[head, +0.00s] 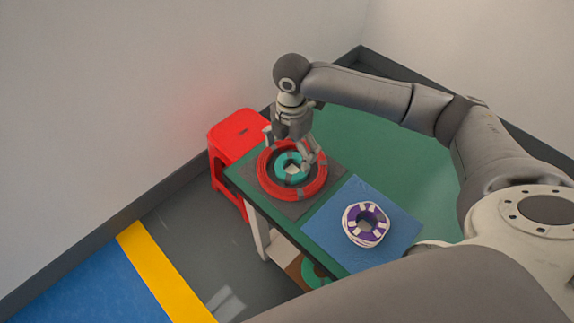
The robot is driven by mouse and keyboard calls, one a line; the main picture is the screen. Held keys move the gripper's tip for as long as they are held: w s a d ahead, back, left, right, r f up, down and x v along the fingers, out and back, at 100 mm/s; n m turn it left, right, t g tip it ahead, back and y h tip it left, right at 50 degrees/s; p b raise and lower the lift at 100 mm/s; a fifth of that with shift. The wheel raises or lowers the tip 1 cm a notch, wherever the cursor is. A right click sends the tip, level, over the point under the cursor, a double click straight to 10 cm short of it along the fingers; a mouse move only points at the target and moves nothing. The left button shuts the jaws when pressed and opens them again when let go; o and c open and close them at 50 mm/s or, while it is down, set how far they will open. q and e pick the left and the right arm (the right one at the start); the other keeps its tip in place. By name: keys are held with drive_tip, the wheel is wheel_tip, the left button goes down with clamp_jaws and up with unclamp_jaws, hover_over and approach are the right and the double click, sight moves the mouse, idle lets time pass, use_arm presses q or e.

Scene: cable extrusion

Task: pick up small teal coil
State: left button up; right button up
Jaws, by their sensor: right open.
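A small teal coil (282,172) lies inside a larger red coil (264,188) on a dark grey mat (291,209) on the green table. My right gripper (290,160) points down over the coils, with its fingers spread apart on either side of the teal coil's far part. The gripper is open. Whether the fingertips touch either coil cannot be told from this view. My left gripper is not in view.
A white and purple coil (381,232) lies on a blue mat (398,230) near the front of the green table (395,160). A red stool (228,133) stands beside the table's left edge. Another teal coil (314,273) sits on a lower shelf. The table's back right is clear.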

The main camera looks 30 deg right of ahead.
sight(291, 172)
drive_tip(key=shift+f, duration=0.85)
wheel_tip(291, 172, down, 4)
drive_tip(key=shift+f+p, duration=0.2)
drive_tip(key=shift+p, duration=0.15)
drive_tip(key=shift+f, duration=0.45)
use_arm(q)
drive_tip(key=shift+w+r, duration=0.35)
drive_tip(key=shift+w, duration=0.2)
use_arm(e)
drive_tip(key=c, duration=0.7)
